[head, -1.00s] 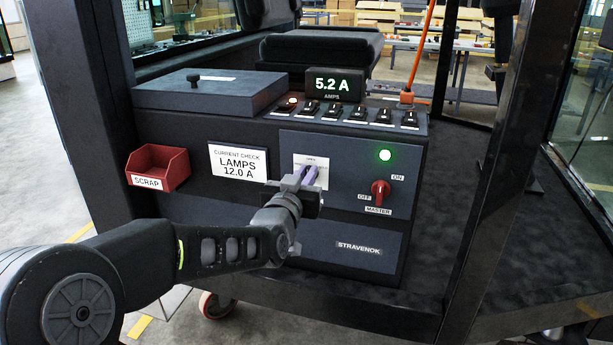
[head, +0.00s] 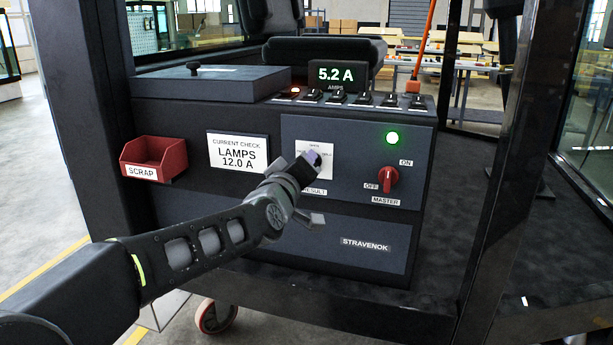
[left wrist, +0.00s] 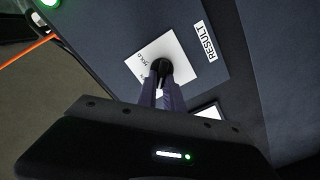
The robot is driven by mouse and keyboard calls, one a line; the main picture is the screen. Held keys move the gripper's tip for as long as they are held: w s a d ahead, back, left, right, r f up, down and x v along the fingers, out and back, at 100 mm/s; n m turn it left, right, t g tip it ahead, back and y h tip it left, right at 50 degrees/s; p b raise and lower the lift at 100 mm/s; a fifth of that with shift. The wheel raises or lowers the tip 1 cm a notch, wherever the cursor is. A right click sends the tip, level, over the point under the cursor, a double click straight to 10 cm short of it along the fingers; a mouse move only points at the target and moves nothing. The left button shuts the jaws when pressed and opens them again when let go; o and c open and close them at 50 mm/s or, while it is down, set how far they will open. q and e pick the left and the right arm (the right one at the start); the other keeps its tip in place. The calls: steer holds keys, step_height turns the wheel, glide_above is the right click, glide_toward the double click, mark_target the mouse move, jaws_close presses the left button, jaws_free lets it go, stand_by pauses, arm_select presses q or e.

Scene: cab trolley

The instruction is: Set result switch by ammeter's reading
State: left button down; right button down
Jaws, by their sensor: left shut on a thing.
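The ammeter (head: 337,75) on top of the console reads 5.2 A. A white card (head: 236,151) on the front reads "CURRENT CHECK LAMPS 12.0 A". The result switch, a small black knob (left wrist: 161,67), sits on a white label plate (left wrist: 185,55) beside the word RESULT in the left wrist view. My left gripper (left wrist: 162,82) is shut on this knob, its two purple fingers on either side. In the head view the left gripper (head: 314,160) covers the knob and part of its plate. My right gripper is not in view.
The red master switch (head: 388,178) and a lit green lamp (head: 392,139) are right of the plate. A row of black toggles (head: 363,99) lines the console top. A red scrap bin (head: 153,158) hangs at the left. A dark cab post stands right of the console.

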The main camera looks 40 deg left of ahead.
arm_select(q)
steer(key=n+b, duration=0.2)
steer(key=n, duration=0.1)
steer(key=shift+a+f, duration=0.1)
steer(key=shift+f, duration=0.05)
stand_by(0.5)
steer(key=c, duration=1.5)
jaws_free()
steer(key=p+v, duration=0.1)
steer(key=v, duration=0.6)
steer(key=shift+s, duration=0.4)
